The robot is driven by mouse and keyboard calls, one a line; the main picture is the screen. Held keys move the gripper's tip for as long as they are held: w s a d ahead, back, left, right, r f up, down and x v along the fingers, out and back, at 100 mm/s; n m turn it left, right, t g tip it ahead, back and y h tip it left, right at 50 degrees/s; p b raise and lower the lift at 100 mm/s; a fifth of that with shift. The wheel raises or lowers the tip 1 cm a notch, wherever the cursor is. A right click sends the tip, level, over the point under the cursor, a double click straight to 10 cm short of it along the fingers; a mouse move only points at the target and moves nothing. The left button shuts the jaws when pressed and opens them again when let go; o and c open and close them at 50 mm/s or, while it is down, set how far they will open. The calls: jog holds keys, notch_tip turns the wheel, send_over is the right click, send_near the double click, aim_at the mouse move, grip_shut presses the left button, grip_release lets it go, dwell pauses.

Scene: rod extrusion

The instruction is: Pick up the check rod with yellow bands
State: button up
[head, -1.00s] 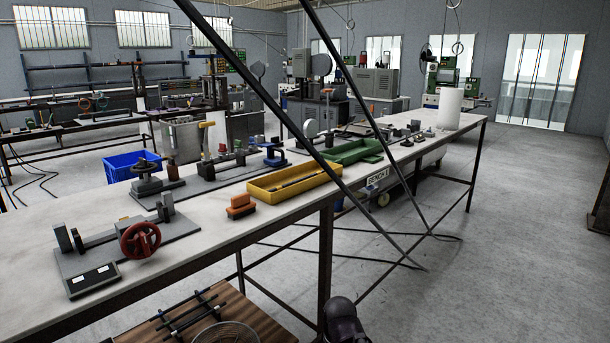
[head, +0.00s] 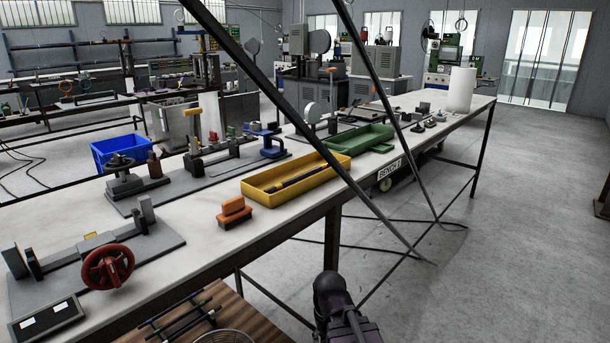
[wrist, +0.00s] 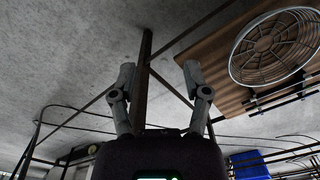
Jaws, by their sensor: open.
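In the head view a dark rod (head: 300,181) lies lengthwise in a yellow tray (head: 262,198) on the bench. Several more dark rods (head: 185,318) lie on a rack low at the front, some with bluish parts. I cannot make out yellow bands on any rod, so I cannot tell which is the check rod. In the wrist view my gripper (wrist: 157,76) has its two fingers spread apart, with nothing between them. It points past bare floor and a dark bench leg, away from the rods.
The long bench (head: 200,220) carries an orange block (head: 234,211), a green tray (head: 358,140) and a fixture with a red handwheel (head: 108,268). Dark slanted bars cross the head view. Floor at right is clear.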

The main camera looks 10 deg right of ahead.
jog(key=shift+a, duration=0.2)
jog(key=shift+r, duration=0.1)
notch_tip(320, 180, up, 49)
jog(key=m+p, duration=1.1)
jog(key=p, duration=3.8)
send_over(302, 176)
jog(key=a, duration=0.1)
jog(key=shift+s+a+f, duration=0.1)
jog(key=shift+f, duration=0.1)
jog(key=shift+f, duration=0.1)
notch_tip(302, 176, down, 8)
jog(key=b, duration=0.9)
jog(key=shift+f, duration=0.25)
